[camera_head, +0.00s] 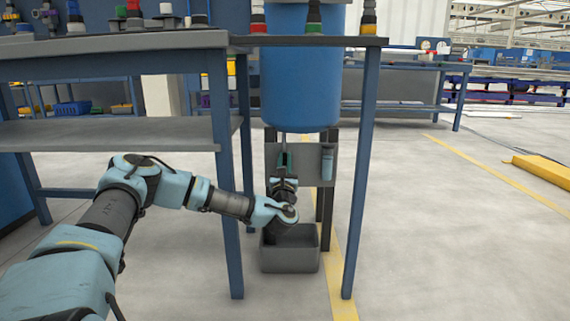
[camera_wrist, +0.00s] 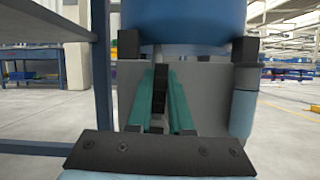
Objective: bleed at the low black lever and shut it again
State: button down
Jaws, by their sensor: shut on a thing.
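The black lever (camera_wrist: 160,82) stands upright in the wrist view, in front of a grey plate (camera_wrist: 211,88) under the blue tank (camera_wrist: 185,22). My gripper (camera_wrist: 162,100) has its two teal fingers on either side of the lever and is shut on it. In the head view my gripper (camera_head: 284,161) reaches in below the blue tank (camera_head: 300,85), in front of the grey plate (camera_head: 309,163). My gripper and wrist hide the lever there. A grey open bin (camera_head: 290,261) stands on the floor below my wrist; I cannot see any liquid in it.
Blue table legs (camera_head: 227,180) and (camera_head: 362,160) flank the tank on both sides, the left one close to my arm. A grey-blue cylinder (camera_wrist: 242,103) is at the plate's right side. A yellow floor line (camera_head: 341,290) passes beside the bin.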

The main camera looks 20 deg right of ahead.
jog(key=shift+w+a+n, duration=0.1)
jog(key=shift+a+n, duration=0.1)
jog(key=shift+n, duration=0.3)
jog(key=shift+y, duration=0.3)
jog(key=c, duration=0.8)
grip_release()
jog(key=p+v, duration=0.3)
jog(key=v, duration=0.8)
jog(key=shift+w+f+p, duration=0.1)
jog(key=shift+f+p, duration=0.05)
jog(key=shift+p, duration=0.15)
